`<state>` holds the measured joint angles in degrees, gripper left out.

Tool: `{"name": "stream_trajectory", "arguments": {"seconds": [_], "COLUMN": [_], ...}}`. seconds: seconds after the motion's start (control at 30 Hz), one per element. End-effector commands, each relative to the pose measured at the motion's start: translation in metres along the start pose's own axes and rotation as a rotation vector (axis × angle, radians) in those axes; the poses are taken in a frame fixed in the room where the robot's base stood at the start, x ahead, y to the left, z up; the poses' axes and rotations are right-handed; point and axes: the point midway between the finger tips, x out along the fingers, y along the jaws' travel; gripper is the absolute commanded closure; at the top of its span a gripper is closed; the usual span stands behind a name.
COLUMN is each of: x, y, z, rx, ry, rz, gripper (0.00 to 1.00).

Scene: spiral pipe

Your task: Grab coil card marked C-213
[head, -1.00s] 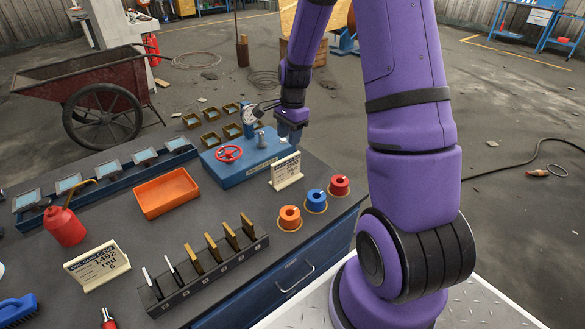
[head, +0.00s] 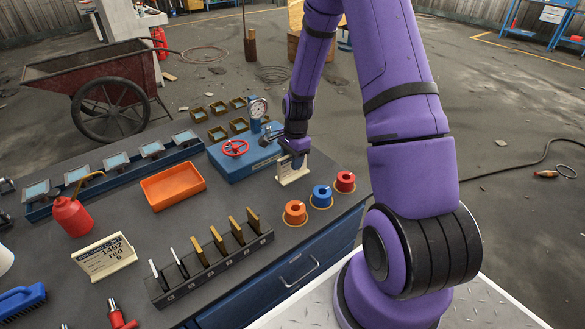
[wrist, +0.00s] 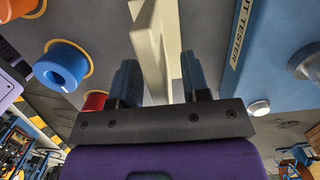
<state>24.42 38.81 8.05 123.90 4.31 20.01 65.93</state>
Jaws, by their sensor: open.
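A cream card on a stand (head: 292,174) stands at the front right corner of the blue tester (head: 235,160); its print is too small and partly covered to read. My gripper (head: 297,160) is right at this card's top. In the wrist view my open gripper (wrist: 160,82) has one blue finger on each side of the upright cream card (wrist: 152,45), which lies between them; contact cannot be told.
Orange (head: 295,213), blue (head: 322,196) and red (head: 345,181) spools stand just in front of the card. A black slotted rack (head: 208,270), an orange tray (head: 172,187) and a red oil can (head: 72,217) are to the left. A gauge (head: 258,110) rises behind my gripper.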

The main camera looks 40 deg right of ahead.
Motion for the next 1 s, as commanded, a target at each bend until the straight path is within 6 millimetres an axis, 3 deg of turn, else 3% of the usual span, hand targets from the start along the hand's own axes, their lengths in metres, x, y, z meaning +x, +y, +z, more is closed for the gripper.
{"name": "stream_trajectory", "arguments": {"seconds": [0.23, 0.4, 0.43, 0.77, 1.0], "x": [0.001, 0.001, 0.001, -0.001, -0.027], "y": [0.0, 0.0, 0.0, 0.0, -0.001], "z": [0.0, 0.0, 0.0, 0.0, 0.003], "rx": [0.0, 0.0, 0.0, 0.0, 0.0], "ry": [0.0, 0.0, 0.0, 0.001, 0.002], "rz": [-0.001, -0.001, -0.001, -0.001, -0.004], "gripper": [0.57, 0.96, 1.0, 1.0, 1.0]}}
